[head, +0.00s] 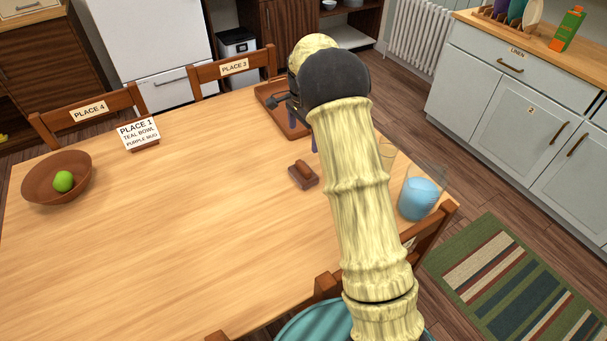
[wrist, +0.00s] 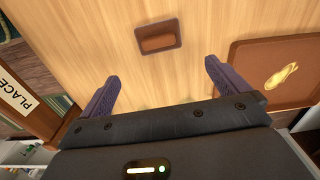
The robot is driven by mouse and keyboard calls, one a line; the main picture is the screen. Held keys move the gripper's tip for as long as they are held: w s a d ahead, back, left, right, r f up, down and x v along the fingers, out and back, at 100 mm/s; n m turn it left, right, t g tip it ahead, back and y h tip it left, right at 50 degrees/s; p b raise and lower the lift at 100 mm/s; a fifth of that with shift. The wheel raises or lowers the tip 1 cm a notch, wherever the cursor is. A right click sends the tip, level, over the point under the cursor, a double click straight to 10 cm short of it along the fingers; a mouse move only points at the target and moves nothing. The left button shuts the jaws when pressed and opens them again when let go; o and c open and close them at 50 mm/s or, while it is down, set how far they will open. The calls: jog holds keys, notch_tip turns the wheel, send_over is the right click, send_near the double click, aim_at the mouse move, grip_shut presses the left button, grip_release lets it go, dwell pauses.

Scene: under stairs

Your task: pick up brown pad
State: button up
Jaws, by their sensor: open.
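The brown pad (head: 303,174), a small block with a raised grip on top, lies on the wooden table just left of my arm in the head view. In the wrist view the pad (wrist: 158,37) lies flat on the table, beyond the fingertips and between their lines. My gripper (wrist: 162,80) is open and empty, its two purple fingers spread apart. In the head view my arm hides most of the gripper; bits of its fingers show above the table, beyond the pad.
A brown tray (head: 268,96) lies near the far edge; in the wrist view the tray (wrist: 245,62) holds a yellow item. A glass with blue contents (head: 418,198) stands right of my arm. A bowl (head: 40,182) with a green fruit is far left. The table's middle is clear.

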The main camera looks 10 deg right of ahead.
aim_at(303, 166)
notch_tip(303, 166, down, 10)
jog(key=shift+r, duration=0.1)
dwell(0.4)
jog(key=shift+s+a+f, duration=0.1)
jog(key=shift+s+f, duration=0.05)
jog(key=shift+f, duration=2.5)
jog(key=c, duration=0.7)
